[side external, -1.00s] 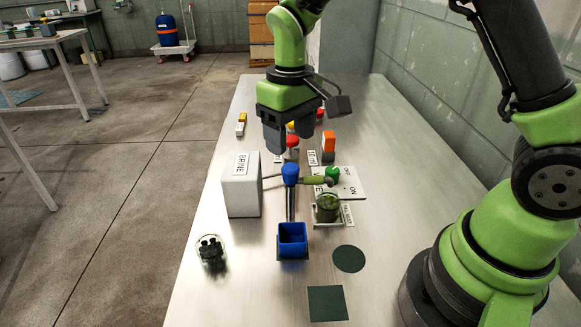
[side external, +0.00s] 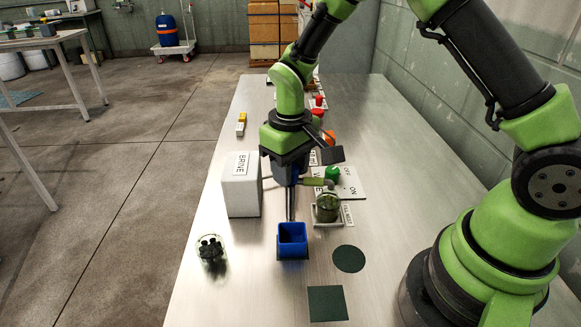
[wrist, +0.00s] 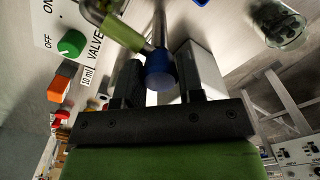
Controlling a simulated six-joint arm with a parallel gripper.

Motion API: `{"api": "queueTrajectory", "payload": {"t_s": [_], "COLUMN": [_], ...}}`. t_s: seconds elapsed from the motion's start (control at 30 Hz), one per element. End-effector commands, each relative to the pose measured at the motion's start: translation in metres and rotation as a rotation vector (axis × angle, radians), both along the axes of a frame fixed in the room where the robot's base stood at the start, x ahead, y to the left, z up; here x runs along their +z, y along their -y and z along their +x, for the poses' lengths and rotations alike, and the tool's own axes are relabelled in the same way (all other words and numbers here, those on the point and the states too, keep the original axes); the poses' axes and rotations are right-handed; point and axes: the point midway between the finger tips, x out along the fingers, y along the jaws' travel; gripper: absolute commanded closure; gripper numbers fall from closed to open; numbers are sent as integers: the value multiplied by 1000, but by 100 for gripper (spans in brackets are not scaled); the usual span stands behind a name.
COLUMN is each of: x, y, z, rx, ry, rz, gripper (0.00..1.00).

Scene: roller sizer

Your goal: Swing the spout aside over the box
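The spout has a blue knob (wrist: 160,72) on top of a metal post (side external: 291,205). Its green-sleeved arm (side external: 314,181) points right in the side view, with its end above a jar of green contents (side external: 327,207). My gripper (side external: 288,175) is lowered at the knob, pointing down. In the wrist view my fingers (wrist: 158,85) stand apart on either side of the knob; firm contact does not show. In the side view my gripper hides most of the knob. The open blue box (side external: 292,252) stands on a dark square in front of the post.
A white block marked BRINE (side external: 241,190) stands close left of the post. A green valve dial (side external: 333,173) sits on an ON/OFF plate at right. A glass jar with dark pieces (side external: 211,250) stands front left. Dark round (side external: 349,259) and square (side external: 327,303) patches lie free.

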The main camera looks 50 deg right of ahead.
Motion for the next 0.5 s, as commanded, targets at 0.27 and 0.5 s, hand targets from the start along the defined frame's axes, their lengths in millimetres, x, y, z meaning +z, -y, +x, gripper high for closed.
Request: {"api": "queueTrajectory", "payload": {"t_s": [0.27, 0.5], "x": [-2, -3], "y": [0, 0], "z": [-1, -1], "rx": [-5, -80], "ry": [-4, -6], "rz": [-1, -1], "gripper": [100, 100]}}
